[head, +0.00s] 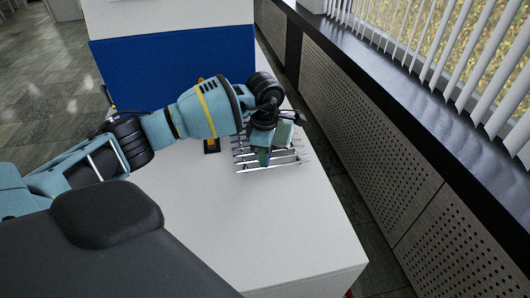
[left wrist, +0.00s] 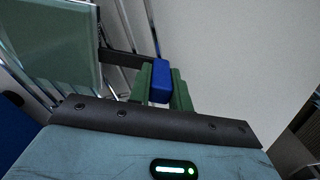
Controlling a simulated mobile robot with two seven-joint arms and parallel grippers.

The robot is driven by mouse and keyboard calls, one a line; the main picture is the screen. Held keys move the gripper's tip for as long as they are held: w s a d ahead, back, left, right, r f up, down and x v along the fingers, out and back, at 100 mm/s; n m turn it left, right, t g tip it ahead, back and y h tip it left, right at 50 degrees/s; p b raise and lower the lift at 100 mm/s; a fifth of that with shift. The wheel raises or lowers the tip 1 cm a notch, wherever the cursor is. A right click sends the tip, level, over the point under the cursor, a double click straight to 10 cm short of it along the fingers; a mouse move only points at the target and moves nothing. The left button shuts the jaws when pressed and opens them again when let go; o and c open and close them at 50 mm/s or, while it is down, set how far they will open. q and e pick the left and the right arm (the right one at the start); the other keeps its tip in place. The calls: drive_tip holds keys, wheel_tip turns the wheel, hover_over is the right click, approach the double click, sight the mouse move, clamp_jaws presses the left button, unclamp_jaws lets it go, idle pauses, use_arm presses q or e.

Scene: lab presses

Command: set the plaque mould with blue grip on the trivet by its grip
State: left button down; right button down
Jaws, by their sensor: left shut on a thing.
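The plaque mould shows as a teal-green plate (left wrist: 62,48) in the left wrist view. A dark bar runs from it to its blue grip (left wrist: 161,84). My left gripper (head: 265,155) is shut on the blue grip, with green fingers on both sides of it. The trivet (head: 293,160), a rack of thin metal bars, lies on the white table under my left gripper. My right gripper is out of view.
A yellow and black upright piece (head: 211,144) stands left of the trivet, partly behind my arm. A blue panel (head: 150,72) with a white top borders the back of the white table (head: 265,220). The table's front is clear. Its right edge is close to the trivet.

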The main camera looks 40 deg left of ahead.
use_arm(q)
drive_tip(key=shift+f, duration=0.15)
drive_tip(key=c, duration=1.2)
unclamp_jaws()
drive_tip(key=shift+f, duration=0.15)
drive_tip(key=shift+r, duration=4.05)
